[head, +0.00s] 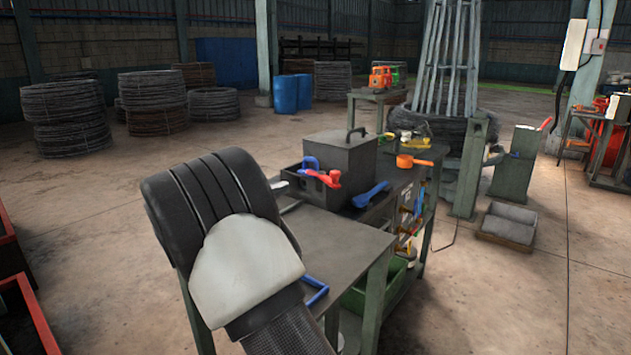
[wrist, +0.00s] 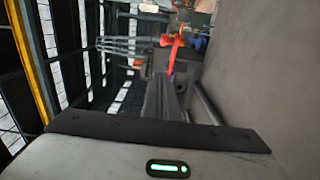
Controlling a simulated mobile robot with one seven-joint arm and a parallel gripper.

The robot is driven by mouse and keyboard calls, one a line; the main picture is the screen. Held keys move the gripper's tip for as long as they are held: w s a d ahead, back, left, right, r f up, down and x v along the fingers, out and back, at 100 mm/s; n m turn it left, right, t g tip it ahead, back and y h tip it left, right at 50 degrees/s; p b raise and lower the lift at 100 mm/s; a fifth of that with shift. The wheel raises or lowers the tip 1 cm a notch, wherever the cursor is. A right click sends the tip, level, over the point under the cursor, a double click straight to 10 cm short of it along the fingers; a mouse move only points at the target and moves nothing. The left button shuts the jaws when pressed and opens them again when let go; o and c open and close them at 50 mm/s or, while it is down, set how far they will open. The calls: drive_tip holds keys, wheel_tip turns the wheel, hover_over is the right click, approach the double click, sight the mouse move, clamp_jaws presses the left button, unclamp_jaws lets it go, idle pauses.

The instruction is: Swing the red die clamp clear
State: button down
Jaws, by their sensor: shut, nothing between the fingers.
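The red die clamp (head: 325,178) shows in the head view as a small red lever at the front of a dark box (head: 340,155) on the bench. A blue handle (head: 311,163) is right beside it. In the wrist view a red lever (wrist: 172,50), likely the same clamp, lies beyond the fingertips with a little blue near its foot. My gripper (wrist: 165,85) is shut and empty, pointing toward that red lever; it seems to be apart from it.
A blue tool (head: 370,194) and an orange-handled part (head: 413,161) lie on the bench right of the box. A blue bent handle (head: 315,290) is at the near bench edge. A green post (head: 469,165) stands to the right.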

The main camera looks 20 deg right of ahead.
drive_tip(key=shift+d, duration=0.1)
drive_tip(key=s+d+x, duration=0.1)
drive_tip(key=s+x, duration=0.1)
drive_tip(key=x, duration=1)
drive_tip(key=shift+d, duration=0.55)
drive_tip(key=shift+s+d+f+b, duration=0.1)
drive_tip(key=shift+d+f+b, duration=0.1)
drive_tip(key=shift+b, duration=0.35)
